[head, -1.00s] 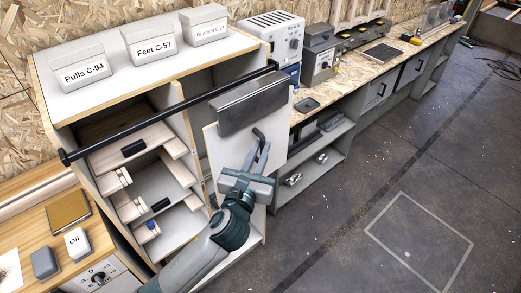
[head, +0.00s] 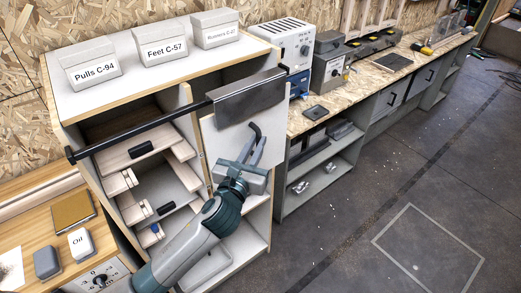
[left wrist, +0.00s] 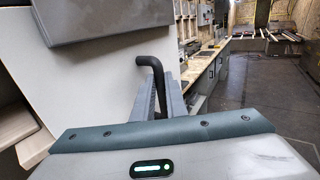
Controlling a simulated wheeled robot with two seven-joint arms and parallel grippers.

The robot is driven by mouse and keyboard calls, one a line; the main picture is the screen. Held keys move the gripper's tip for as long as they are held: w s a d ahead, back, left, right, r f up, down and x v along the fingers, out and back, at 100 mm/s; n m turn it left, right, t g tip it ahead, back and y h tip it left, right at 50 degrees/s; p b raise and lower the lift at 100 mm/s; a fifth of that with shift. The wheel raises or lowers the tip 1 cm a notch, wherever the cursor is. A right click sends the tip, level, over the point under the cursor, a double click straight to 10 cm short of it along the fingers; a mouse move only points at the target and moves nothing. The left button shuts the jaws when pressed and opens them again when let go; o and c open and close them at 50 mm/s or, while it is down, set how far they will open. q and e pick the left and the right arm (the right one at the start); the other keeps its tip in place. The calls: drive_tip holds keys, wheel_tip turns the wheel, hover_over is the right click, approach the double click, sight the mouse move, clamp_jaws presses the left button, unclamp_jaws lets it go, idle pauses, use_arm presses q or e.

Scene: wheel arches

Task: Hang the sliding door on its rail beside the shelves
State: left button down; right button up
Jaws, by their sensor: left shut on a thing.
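The sliding door is a pale panel (head: 222,140) with a dark grey metal hood (head: 250,97) along its top. It stands in front of the right part of the shelves (head: 165,190). The black rail (head: 140,128) runs across the shelf front; its right part is hidden behind the hood. I cannot tell whether the hood sits on the rail or only in front of it. My left gripper (head: 250,152) is shut on the door's dark curved handle (head: 255,132). The left wrist view shows the handle (left wrist: 150,66) between the fingers, with the panel (left wrist: 95,85) behind. My right gripper is out of view.
Three labelled boxes, such as the Feet box (head: 163,48), stand on the cabinet top (head: 120,100). Wooden drawers (head: 135,175) fill the left bays. A workbench (head: 390,70) with machines runs off to the right. The floor (head: 360,190) on the right is clear.

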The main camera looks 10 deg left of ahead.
sight(250, 133)
use_arm(q)
drive_tip(key=shift+w+a+b, duration=0.85)
drive_tip(key=shift+w+a, duration=0.35)
drive_tip(key=shift+a, duration=0.3)
drive_tip(key=shift+f, duration=0.7)
drive_tip(key=c, duration=1.7)
unclamp_jaws()
drive_tip(key=shift+s, duration=0.1)
drive_tip(key=shift+f, duration=0.15)
drive_tip(key=shift+s, duration=0.15)
